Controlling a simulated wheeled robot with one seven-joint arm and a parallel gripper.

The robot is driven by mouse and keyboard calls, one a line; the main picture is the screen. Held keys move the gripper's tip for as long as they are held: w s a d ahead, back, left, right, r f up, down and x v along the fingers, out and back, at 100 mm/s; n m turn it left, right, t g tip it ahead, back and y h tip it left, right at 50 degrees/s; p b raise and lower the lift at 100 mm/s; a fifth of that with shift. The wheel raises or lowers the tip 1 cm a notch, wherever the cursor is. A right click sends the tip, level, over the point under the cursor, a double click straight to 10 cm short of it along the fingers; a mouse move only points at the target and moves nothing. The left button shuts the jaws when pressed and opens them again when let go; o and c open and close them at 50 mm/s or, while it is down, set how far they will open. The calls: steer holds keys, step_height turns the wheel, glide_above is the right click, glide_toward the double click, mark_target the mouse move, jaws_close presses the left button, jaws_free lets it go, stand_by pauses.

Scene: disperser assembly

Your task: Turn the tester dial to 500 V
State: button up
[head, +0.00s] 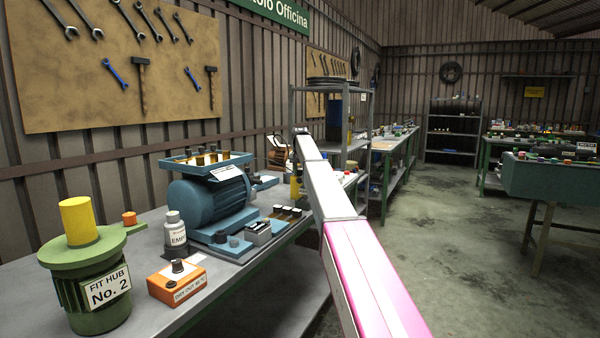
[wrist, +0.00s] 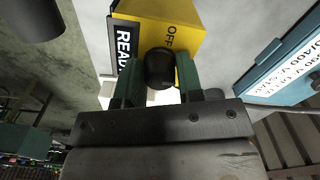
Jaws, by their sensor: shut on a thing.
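The tester is a yellow box (wrist: 185,22) at the top middle of the wrist view, with "OFF" printed on its face and a black "READ..." label (wrist: 123,45) on its left side. Its black dial (wrist: 160,68) sits between the green fingers of my gripper (wrist: 160,72), which is shut on it. The dial's pointer and the other marks on the face are hidden or unreadable. In the head view a small yellow piece, likely the tester (head: 296,187), shows beside my arm on the bench; my fingers cannot be made out there.
A blue motor (head: 210,205) with a tray on top stands on the bench (head: 150,220). In the wrist view a blue plate (wrist: 285,75) lies right of the tester.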

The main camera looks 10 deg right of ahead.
stand_by(0.3)
steer(key=o, duration=0.9)
steer(key=shift+o, duration=0.2)
step_height(320, 180, up, 11)
steer(key=shift+f, duration=0.1)
steer(key=shift+c, duration=0.2)
